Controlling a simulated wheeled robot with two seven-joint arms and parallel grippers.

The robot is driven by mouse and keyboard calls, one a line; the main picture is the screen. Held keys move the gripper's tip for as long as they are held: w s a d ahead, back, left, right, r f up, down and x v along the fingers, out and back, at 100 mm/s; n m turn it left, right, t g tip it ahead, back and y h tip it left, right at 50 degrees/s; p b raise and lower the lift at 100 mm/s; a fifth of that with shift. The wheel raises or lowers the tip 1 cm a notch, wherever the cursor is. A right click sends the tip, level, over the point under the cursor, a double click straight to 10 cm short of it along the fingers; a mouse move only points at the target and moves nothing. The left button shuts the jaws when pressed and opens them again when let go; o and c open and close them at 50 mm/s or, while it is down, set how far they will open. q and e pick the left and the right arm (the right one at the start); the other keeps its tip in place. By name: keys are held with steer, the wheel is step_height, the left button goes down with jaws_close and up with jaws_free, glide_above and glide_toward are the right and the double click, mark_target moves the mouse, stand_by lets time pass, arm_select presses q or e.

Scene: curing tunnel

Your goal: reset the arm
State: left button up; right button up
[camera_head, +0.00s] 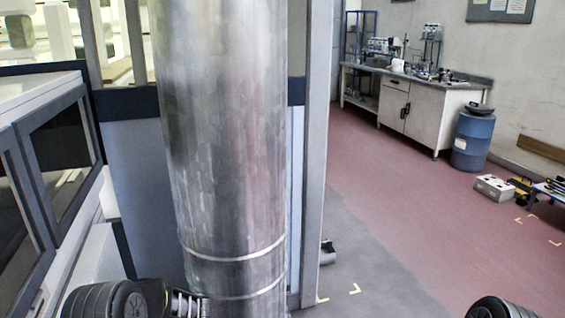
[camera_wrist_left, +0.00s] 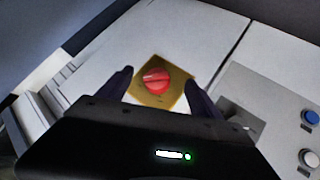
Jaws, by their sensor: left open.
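My left gripper (camera_wrist_left: 158,85) is open in the left wrist view, with its two dark fingers apart. Between and beyond the fingertips is a red rotary knob (camera_wrist_left: 155,81) on a yellow square plate (camera_wrist_left: 178,93), set on a pale panel. Nothing shows between the fingers that they grip, and I cannot tell the exact gap to the knob. In the head view, part of my left arm (camera_head: 105,300) shows at the bottom left, and part of my right arm (camera_head: 500,308) at the bottom right. Neither gripper's fingers show there.
A large metal column (camera_head: 222,130) fills the middle of the head view. A white machine with dark windows (camera_head: 62,150) stands at left. A blue (camera_wrist_left: 310,116) and a white button (camera_wrist_left: 309,157) sit right of the knob.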

arm_select(q)
steer(key=s+d+f+m+t+h+p, duration=0.1)
steer(key=s+d+f+m+h+p, duration=0.1)
steer(key=s+d+f+m+h, duration=0.3)
steer(key=s+d+f+m+p, duration=0.1)
steer(key=s+d+m+p, duration=0.15)
steer(key=d, duration=0.45)
steer(key=s+d+f+m+t+h+p, duration=0.1)
steer(key=s+d+f+m+h, duration=0.25)
steer(key=d, duration=0.25)
steer(key=s+d+r+m+g+h+p, duration=0.1)
steer(key=s+d+m+g+h, duration=0.1)
steer(key=s+d, duration=0.5)
steer(key=s+d+r+m+g+h+p, duration=0.1)
steer(key=s+d, duration=0.7)
steer(key=s, duration=0.9)
steer(key=m+g+h+p, duration=0.1)
steer(key=m+g+h, duration=0.1)
steer(key=m+h, duration=0.1)
steer(key=shift+d+r+m+g, duration=0.2)
steer(key=shift+d+m+g, duration=0.1)
steer(key=shift+m, duration=0.6)
